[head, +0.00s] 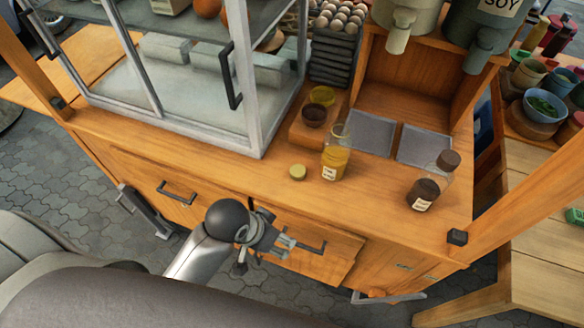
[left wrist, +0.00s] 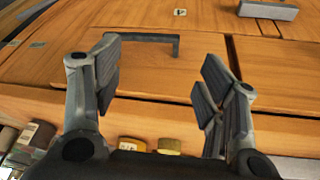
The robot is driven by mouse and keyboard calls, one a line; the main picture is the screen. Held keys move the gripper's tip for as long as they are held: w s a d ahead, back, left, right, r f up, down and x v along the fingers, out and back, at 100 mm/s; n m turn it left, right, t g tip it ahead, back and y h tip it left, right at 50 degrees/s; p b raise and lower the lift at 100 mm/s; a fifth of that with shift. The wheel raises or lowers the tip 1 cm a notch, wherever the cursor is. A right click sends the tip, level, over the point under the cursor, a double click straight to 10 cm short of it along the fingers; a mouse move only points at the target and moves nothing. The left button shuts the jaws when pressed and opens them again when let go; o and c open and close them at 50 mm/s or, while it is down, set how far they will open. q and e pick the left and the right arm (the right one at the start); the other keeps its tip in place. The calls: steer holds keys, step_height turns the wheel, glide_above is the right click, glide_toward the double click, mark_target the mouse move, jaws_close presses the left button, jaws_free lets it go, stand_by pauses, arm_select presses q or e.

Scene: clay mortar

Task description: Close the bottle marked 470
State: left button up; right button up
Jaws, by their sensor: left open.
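A clear bottle with yellow contents and a white label (head: 335,160) stands upright on the wooden counter, with no cap on its mouth; the label is too small to read. A small round yellowish lid (head: 297,172) lies on the counter just left of it. A second bottle with dark contents and a brown cap (head: 425,190) stands to the right. My left gripper (head: 285,244) is open and empty in front of the drawers, below the counter edge and apart from lid and bottles. Its spread fingers also show in the left wrist view (left wrist: 160,75). My right gripper is out of view.
A glass display case (head: 255,95) stands behind left. Two small bowls sit on a wooden block (head: 303,130) behind the yellow bottle; grey trays (head: 371,133) lie to its right. Drawer handles (head: 178,191) stick out near my arm. The front counter strip is mostly clear.

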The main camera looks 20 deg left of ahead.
mark_target(295, 169)
arm_select(q)
steer(key=w+d+r+m, duration=0.1)
steer(key=w+d, duration=0.1)
steer(key=w, duration=0.1)
steer(key=w+d+r+m+g, duration=0.1)
steer(key=w+d+r, duration=0.1)
steer(key=w+d, duration=0.1)
steer(key=w+d+r+m+h, duration=0.1)
steer(key=w+d, duration=0.1)
steer(key=w, duration=0.1)
steer(key=shift+w+d+r+g, duration=0.2)
steer(key=shift+w+g, duration=0.15)
steer(key=shift+g, duration=0.05)
steer(key=shift+g+y, duration=0.5)
steer(key=shift+y, duration=0.2)
steer(key=w+r, duration=0.1)
steer(key=w+a+r, duration=0.1)
steer(key=w, duration=0.1)
steer(key=w+a+r, duration=0.1)
steer(key=shift+w+a, duration=0.15)
steer(key=shift+w, duration=0.05)
steer(key=w+a+r+n+y, duration=0.1)
steer(key=w+a+r, duration=0.4)
steer(key=a, duration=0.1)
steer(key=shift+r+g+y, duration=0.35)
steer(key=shift+g+y, duration=0.05)
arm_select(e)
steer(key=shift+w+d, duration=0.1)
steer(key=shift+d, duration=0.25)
